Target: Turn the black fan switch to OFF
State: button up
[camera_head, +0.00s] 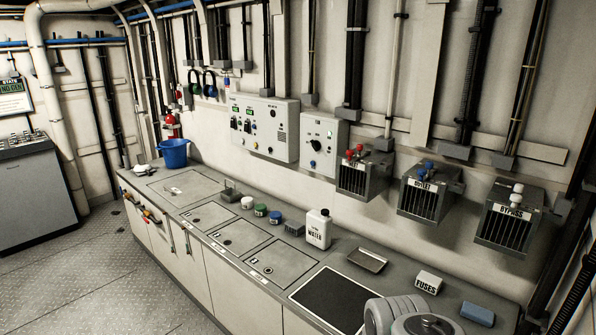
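A small white control box (325,133) is on the wall above the counter, and a round black knob (316,145) is on its front. A larger white panel (264,143) to its left carries small dark switches (241,125) and other controls. The labels are too small to read, so I cannot tell which control is the fan switch or where it points. My gripper is not in view; only a pale rounded part of my own body shows at the bottom right.
Below the panels runs a grey counter (213,192) with a blue bucket (174,153), a white water jug (318,229), a metal tray (367,260) and a fuse box (428,282). Grilled units, including one labelled BYPASS (510,215), jut from the wall. Open floor (70,270) lies left.

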aim_at(315, 145)
jog(key=u, duration=0.7)
jog(key=i, duration=0.8)
jog(key=u, duration=1.1)
jog(key=i, duration=1.95)
jog(key=z, duration=0.7)
